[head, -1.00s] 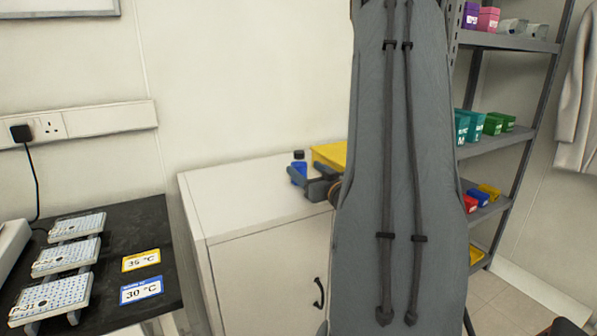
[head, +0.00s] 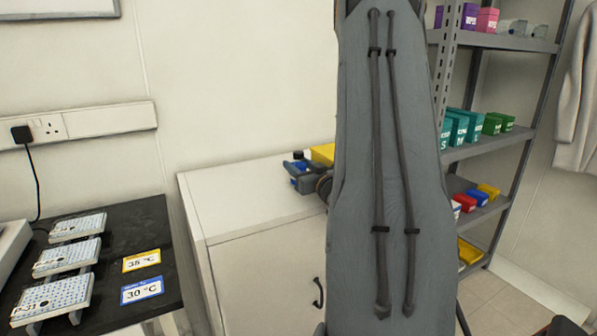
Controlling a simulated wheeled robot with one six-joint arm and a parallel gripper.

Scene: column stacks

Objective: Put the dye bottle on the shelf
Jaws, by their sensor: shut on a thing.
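The dye bottle (head: 297,156) is blue with a dark cap and stands at the back of the white cabinet top. My gripper (head: 297,175) is shut on it; the jaws cover most of its body, and only the cap and bits of blue show. I cannot tell whether the bottle still touches the cabinet top. The grey metal shelf (head: 500,144) stands at the right, partly hidden behind my arm.
The white cabinet (head: 235,218) has bare top to the left of my gripper. A yellow object (head: 322,153) is close behind the gripper. Several coloured boxes fill parts of the shelf levels. A black table (head: 110,287) with several dotted plates is at the left.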

